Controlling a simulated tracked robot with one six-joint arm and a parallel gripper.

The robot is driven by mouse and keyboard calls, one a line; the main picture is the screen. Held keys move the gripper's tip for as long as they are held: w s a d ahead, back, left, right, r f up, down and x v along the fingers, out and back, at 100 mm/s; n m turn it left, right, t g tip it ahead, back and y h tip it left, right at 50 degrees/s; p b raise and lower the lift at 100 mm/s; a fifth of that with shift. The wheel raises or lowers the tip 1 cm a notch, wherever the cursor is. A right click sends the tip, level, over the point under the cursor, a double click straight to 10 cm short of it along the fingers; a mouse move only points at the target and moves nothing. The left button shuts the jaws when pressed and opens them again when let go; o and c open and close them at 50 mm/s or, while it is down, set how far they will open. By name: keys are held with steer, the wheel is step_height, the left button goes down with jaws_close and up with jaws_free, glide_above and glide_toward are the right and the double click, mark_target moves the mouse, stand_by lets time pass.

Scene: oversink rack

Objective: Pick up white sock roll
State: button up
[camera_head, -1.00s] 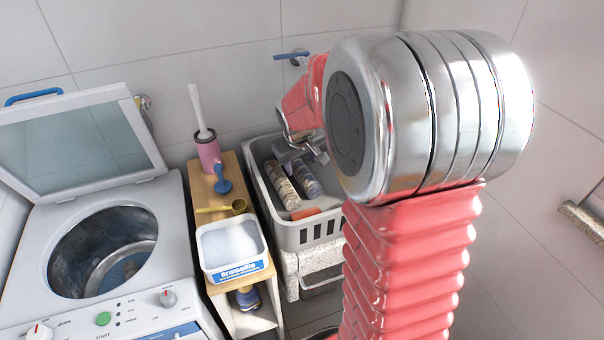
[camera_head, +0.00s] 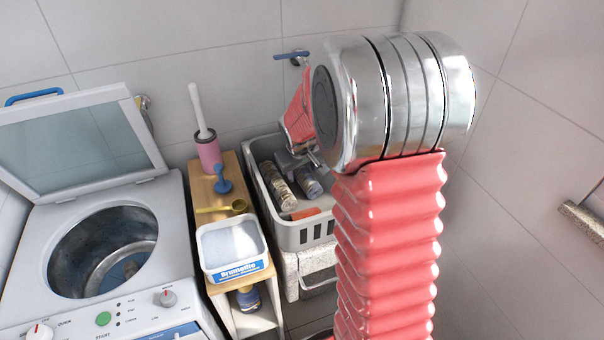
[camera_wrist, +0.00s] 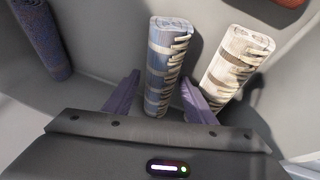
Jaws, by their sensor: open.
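The white sock roll, cream with brown bands (camera_head: 277,184), lies in the grey basket (camera_head: 290,238). In the wrist view the white roll (camera_wrist: 236,62) is at the right, outside my right finger. My gripper (camera_head: 310,160) is over the basket. In the wrist view my gripper (camera_wrist: 160,95) is open, with a blue-and-white striped roll (camera_wrist: 168,60) showing between its two purple fingers. I cannot tell whether the fingers reach down beside that roll. The striped roll (camera_head: 308,186) lies right of the white one in the head view, partly hidden by my gripper.
A dark blue roll (camera_wrist: 42,40) lies at the left in the wrist view. An orange thing (camera_head: 305,213) lies at the basket's near end. A narrow wooden shelf with a powder tub (camera_head: 232,250) and a pink holder (camera_head: 209,155) stands left, beside an open washing machine (camera_head: 100,250).

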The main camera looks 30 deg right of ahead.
steer(key=shift+w+f, duration=0.1)
steer(key=shift+f, duration=0.15)
steer(key=shift+c, duration=0.4)
steer(key=c, duration=0.8)
steer(key=shift+r, duration=0.15)
step_height(320, 180, up, 28)
steer(key=shift+f, duration=0.1)
stand_by(0.6)
